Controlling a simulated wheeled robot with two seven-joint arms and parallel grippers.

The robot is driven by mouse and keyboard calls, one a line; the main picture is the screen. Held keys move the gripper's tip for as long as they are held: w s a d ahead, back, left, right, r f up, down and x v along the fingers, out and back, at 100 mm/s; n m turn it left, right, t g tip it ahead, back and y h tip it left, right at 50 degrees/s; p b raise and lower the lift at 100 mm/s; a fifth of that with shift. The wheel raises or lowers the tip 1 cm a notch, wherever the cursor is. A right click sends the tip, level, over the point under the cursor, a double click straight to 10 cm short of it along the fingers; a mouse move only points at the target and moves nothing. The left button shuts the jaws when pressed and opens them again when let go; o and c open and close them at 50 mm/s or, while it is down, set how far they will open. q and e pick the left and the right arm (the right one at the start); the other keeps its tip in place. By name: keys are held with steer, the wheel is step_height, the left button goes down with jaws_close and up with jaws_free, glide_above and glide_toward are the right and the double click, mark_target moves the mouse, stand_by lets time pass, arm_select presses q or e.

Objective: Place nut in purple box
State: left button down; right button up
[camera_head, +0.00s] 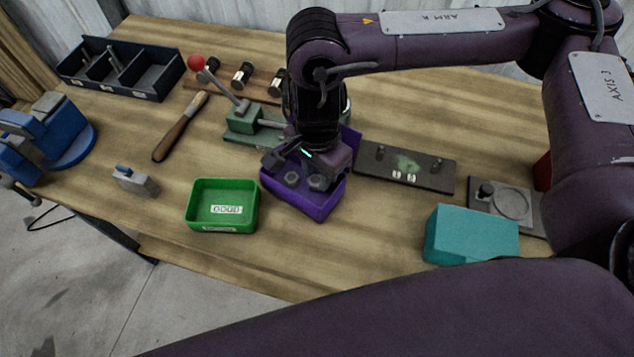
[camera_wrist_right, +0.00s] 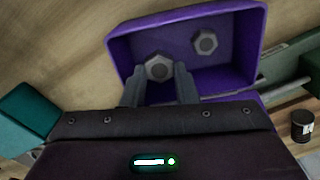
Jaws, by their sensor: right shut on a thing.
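The purple box (camera_head: 316,208) stands on the table just right of the green tray, and its open inside fills the upper part of the right wrist view (camera_wrist_right: 235,72). My right gripper (camera_head: 318,172) reaches down over the box. Its two fingers (camera_wrist_right: 160,82) are shut on a grey hexagonal nut (camera_wrist_right: 158,67), which also shows in the head view (camera_head: 318,183). I cannot tell whether this nut touches the box floor. A second grey nut (camera_wrist_right: 204,41) lies in the box, also visible in the head view (camera_head: 291,177). My left gripper is not in view.
A green tray (camera_head: 193,207) labelled GOOD stands left of the purple box. A teal block (camera_head: 471,236) is at the right. A green toggle clamp (camera_head: 243,120) and a dark plate (camera_head: 430,175) flank the gripper. Bare table lies in front.

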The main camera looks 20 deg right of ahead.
mark_target(317, 178)
steer(key=shift+f, duration=2.15)
steer(key=shift+f+b, duration=0.2)
steer(key=shift+b, duration=0.2)
steer(key=o, duration=0.7)
steer(key=shift+r, duration=0.15)
step_height(317, 178, up, 12)
steer(key=shift+r+p, duration=0.1)
steer(key=shift+p, duration=0.6)
